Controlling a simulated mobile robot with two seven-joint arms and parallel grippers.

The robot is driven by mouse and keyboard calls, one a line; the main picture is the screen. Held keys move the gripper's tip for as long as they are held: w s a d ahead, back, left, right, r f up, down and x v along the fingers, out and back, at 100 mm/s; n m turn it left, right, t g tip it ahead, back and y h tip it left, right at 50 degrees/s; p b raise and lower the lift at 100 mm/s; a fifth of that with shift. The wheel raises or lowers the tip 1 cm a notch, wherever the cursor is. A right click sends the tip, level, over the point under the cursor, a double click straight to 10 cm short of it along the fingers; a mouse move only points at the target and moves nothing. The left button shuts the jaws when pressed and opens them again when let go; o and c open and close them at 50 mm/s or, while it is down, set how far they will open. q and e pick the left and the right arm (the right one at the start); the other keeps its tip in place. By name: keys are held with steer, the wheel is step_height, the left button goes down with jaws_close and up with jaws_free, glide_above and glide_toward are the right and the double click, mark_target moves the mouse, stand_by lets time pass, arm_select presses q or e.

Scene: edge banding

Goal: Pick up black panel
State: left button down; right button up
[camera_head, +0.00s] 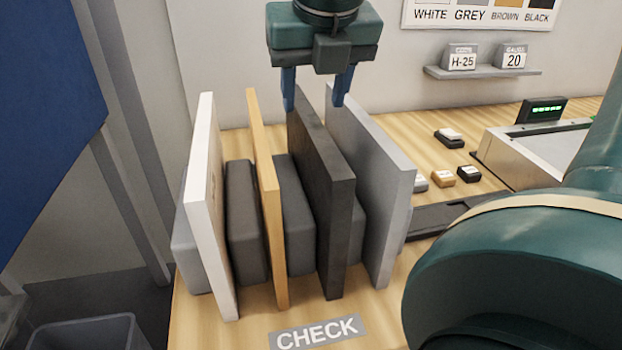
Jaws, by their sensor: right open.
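The black panel (333,215) stands upright on edge in a rack on the wooden bench, between dark grey divider blocks. My right gripper (313,106) hangs over its far upper end, with blue fingers pointing down. The fingers are apart with nothing gripped. One fingertip appears on the left of the black panel's top edge and the other on its right, near the grey panel. Whether they touch the panel I cannot tell. My left gripper is out of view.
A white panel (208,215) and a brown panel (266,200) stand to the left, a grey panel (375,175) close on the right. A CHECK label (317,333) lies in front. Small blocks (443,175) and a machine (530,150) are further right. My teal arm covers the lower right.

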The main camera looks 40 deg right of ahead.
mark_target(311, 119)
steer(key=x, duration=0.7)
steer(key=shift+w+d+f+p, duration=0.2)
steer(key=shift+w+d+p, duration=0.1)
steer(key=shift+d+p, duration=0.05)
jaws_close()
stand_by(1.1)
steer(key=shift+w+r, duration=0.1)
steer(key=shift+r, duration=0.1)
